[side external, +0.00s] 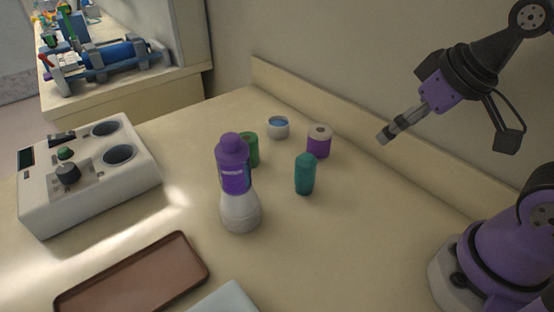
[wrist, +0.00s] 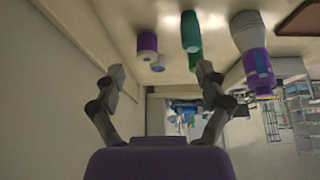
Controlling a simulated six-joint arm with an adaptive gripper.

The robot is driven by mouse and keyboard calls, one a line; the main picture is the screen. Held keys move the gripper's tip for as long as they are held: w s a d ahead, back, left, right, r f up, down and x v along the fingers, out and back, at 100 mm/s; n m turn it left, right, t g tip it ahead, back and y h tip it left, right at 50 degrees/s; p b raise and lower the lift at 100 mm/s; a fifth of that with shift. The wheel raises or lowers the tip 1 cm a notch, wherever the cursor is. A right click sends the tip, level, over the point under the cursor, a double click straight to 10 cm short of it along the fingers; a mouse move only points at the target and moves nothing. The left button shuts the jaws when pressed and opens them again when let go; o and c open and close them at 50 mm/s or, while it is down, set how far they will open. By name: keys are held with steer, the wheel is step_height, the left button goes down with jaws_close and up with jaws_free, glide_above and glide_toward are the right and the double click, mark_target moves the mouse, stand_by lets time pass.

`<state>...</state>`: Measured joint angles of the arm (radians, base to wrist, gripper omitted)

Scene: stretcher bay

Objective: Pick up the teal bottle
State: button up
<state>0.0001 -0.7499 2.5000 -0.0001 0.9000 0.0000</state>
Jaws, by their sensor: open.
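The teal bottle (side external: 305,175) stands upright on the cream counter (side external: 330,255), near the middle of the side external view. It also shows in the wrist view (wrist: 191,33), upside down at the top centre, with a green roll partly behind it. My gripper (side external: 383,137) is raised above the counter to the right of the bottle, apart from it. In the wrist view my gripper (wrist: 160,70) has its two fingers spread wide with nothing between them.
A purple and white bottle (side external: 238,185) stands left of the teal bottle. A purple roll (side external: 319,142), a green roll (side external: 251,150) and a small white cup (side external: 278,127) stand behind. A white device (side external: 85,180) and brown tray (side external: 130,280) are at left. A raised ledge (side external: 360,140) runs along the wall.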

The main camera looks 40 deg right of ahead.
steer(key=n+y, duration=0.1)
steer(key=n, duration=0.1)
glide_toward(313, 160)
step_height(313, 160, down, 2)
steer(key=shift+t, duration=0.3)
steer(key=x, duration=0.5)
steer(key=shift+w+r, duration=0.1)
steer(key=shift+r, duration=0.05)
steer(key=shift+x, duration=2.95)
steer(key=shift+w+a, duration=0.1)
steer(key=c, duration=1.3)
